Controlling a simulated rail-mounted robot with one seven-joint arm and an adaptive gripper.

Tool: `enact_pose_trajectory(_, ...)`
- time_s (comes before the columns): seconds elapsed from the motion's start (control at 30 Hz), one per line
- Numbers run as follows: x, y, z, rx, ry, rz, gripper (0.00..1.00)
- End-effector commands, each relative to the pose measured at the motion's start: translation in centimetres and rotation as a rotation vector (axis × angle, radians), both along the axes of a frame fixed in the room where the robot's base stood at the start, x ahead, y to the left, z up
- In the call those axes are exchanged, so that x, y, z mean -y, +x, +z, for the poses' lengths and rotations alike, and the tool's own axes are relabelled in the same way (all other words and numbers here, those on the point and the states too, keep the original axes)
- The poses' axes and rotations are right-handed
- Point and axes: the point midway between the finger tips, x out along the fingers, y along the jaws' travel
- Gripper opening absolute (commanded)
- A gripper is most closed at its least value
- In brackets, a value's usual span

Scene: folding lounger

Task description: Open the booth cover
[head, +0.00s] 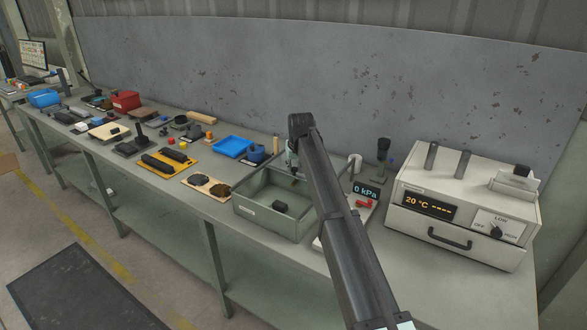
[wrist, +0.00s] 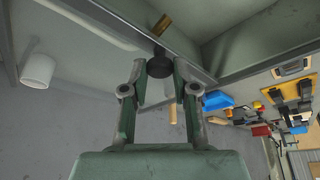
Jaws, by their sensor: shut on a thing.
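The likely booth is a grey-green box (head: 262,222) on the bench, just left of my arm in the head view. A small black block (head: 281,207) lies inside it. In the wrist view, its green wall (wrist: 245,40) and a grey edge fill the top right. My gripper (wrist: 158,72) has its fingers closed around a dark round knob (wrist: 159,64) beside that edge. A brass piece (wrist: 162,23) shows just beyond the knob. Whether the knob belongs to the cover, and how far the cover is open, I cannot tell. My arm hides part of the box's right side in the head view.
A white oven-like unit (head: 460,215) stands at the right. A 0 kPa display (head: 367,190) is right of my arm. A blue tray (head: 232,146) and several tools lie leftward along the bench. A wall panel (head: 250,70) stands behind. The air above the bench's left part is clear.

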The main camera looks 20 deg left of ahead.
Motion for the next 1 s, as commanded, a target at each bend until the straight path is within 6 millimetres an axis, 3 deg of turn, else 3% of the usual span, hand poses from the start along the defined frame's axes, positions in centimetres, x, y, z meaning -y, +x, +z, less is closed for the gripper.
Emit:
enact_pose_trajectory(0.07,0.0,0.0,-0.1,-0.001,-0.001,0.001,0.00)
enact_pose_trajectory(0.1,0.0,0.0,-0.1,-0.001,-0.001,0.001,0.32)
enact_pose_trajectory(0.17,0.0,0.0,-0.1,-0.001,-0.001,0.001,0.53)
enact_pose_trajectory(0.63,0.2,-0.3,0.9,0.002,0.001,0.000,0.53)
enact_pose_trajectory(1.0,1.6,-2.4,6.9,0.003,0.001,0.001,0.53)
